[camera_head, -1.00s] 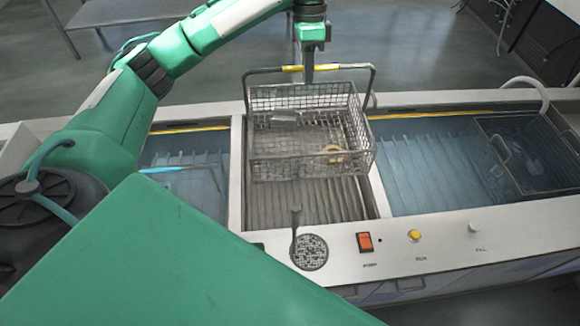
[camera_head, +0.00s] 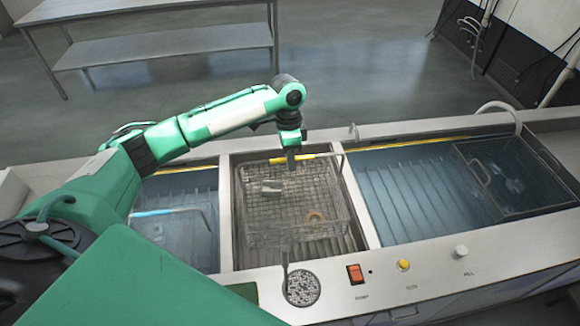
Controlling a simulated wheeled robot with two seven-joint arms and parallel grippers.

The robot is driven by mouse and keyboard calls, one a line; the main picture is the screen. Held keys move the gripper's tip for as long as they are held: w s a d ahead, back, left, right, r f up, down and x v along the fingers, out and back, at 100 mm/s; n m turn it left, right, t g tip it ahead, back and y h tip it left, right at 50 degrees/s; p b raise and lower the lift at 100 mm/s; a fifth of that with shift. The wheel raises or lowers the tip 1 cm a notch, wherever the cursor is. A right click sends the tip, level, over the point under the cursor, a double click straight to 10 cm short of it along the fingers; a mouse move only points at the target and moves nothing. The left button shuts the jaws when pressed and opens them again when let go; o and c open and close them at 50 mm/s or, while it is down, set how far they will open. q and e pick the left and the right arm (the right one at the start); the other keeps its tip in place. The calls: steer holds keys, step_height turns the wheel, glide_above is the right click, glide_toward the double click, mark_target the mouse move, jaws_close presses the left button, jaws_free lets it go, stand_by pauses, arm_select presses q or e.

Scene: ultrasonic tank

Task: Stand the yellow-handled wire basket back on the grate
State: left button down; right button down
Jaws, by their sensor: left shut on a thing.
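The wire basket (camera_head: 322,217) is in the middle bay of the tank unit, over the ribbed grate (camera_head: 262,256). A small metal part and a tan ring-shaped part lie inside it. Its handle has a yellow grip (camera_head: 318,155) on the top bar. My left gripper (camera_head: 291,164) points down at the handle and is shut on it, left of the bar's middle. The basket looks upright and low in the bay. I cannot tell whether its base touches the grate. My right gripper is out of view.
Water-filled bays lie left (camera_head: 178,222) and right (camera_head: 405,200); another wire basket (camera_head: 515,180) sits in the right one. A round perforated disc with an upright rod (camera_head: 302,288), a red switch (camera_head: 355,273) and a yellow button (camera_head: 403,264) are on the front panel.

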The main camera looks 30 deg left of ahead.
arm_select(q)
steer(key=shift+f, duration=0.4)
steer(key=x, duration=0.1)
steer(key=p+x, duration=0.1)
steer(key=x, duration=0.1)
steer(key=shift+w+a+f, duration=0.2)
steer(key=shift+w+f, duration=0.1)
steer(key=c, duration=1.5)
jaws_free()
steer(key=shift+s, duration=0.1)
steer(key=shift+o, duration=0.2)
steer(key=shift+r, duration=0.1)
